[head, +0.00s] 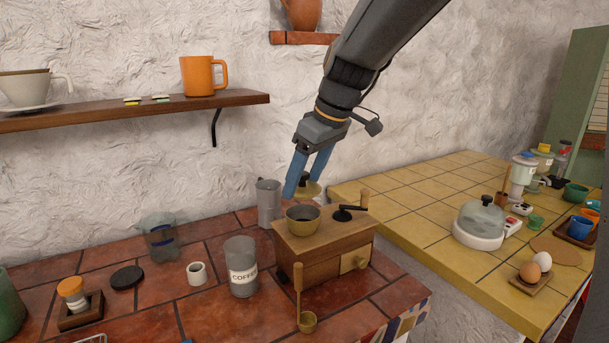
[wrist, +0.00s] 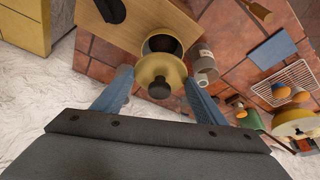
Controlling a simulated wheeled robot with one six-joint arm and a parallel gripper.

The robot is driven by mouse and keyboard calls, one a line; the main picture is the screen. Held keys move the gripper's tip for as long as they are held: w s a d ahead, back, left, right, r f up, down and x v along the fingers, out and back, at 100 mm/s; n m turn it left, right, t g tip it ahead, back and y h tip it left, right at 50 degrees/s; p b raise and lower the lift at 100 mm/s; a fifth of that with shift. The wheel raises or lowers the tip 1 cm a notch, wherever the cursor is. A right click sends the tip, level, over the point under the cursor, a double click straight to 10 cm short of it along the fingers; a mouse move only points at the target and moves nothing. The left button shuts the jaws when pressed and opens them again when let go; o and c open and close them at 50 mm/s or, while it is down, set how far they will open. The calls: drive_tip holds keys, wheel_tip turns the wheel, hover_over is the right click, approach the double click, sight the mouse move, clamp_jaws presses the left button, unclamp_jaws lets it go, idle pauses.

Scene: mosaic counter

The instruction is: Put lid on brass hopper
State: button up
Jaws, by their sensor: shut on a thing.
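The brass lid (head: 311,189), with a dark knob, is held between the blue fingers of my gripper (head: 303,187). In the wrist view the lid (wrist: 160,70) sits between my fingertips (wrist: 157,80), knob toward the camera. The brass hopper (head: 302,223) is an open bowl on top of the wooden grinder (head: 325,240). The lid is above and apparently behind the hopper, apart from it. In the wrist view the hopper's dark opening (wrist: 162,43) shows just beyond the lid, which covers part of its rim. The hopper is open.
The grinder's black crank (head: 349,213) stands right of the hopper. A grey metal pot (head: 268,203) is close behind left, and a coffee jar (head: 241,268) is at left. A shelf (head: 130,111) is on the wall.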

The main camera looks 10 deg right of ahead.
sight(309, 189)
drive_tip(key=shift+f+b, duration=1.45)
drive_tip(key=shift+f, duration=0.85)
drive_tip(key=shift+d, duration=0.15)
drive_tip(key=shift+f, duration=0.5)
idle(0.3)
drive_tip(key=o, duration=1.5)
drive_tip(key=shift+c, duration=0.2)
drive_tip(key=shift+r, duration=0.15)
